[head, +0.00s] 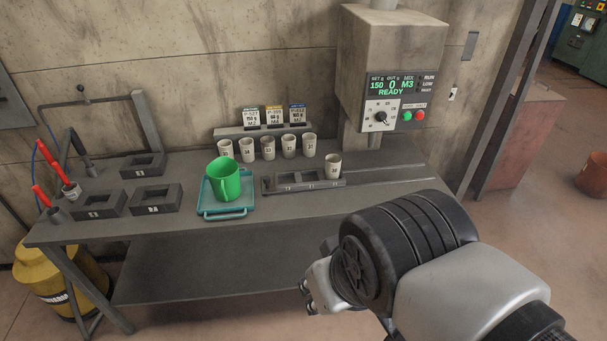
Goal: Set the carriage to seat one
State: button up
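The carriage (275,186) is a long dark block with several marked seats, lying on a rail along the bench. A pale cup (333,168) stands upright in its right-hand seat; the seats to its left look empty. The seat marks are too small to read surely. The carriage lies left of and in front of the dispenser (385,50), whose display reads 150, 0, M3 and READY. My gripper (308,298) is in front of the bench, low and apart from the carriage. Its fingers are small and partly hidden, so their opening is unclear.
Several pale cups (268,148) stand behind the carriage, below labelled cards (273,116). A green jug (224,180) stands on a teal tray (207,205) to the left. Dark fixtures (100,204) and red-handled tools (70,188) lie farther left. The rail (395,177) right of the carriage is clear.

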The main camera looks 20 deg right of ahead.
aim_at(314, 178)
jog(key=i+j, duration=0.1)
jog(key=i, duration=0.5)
jog(key=i+j+u, duration=0.1)
jog(key=i, duration=0.5)
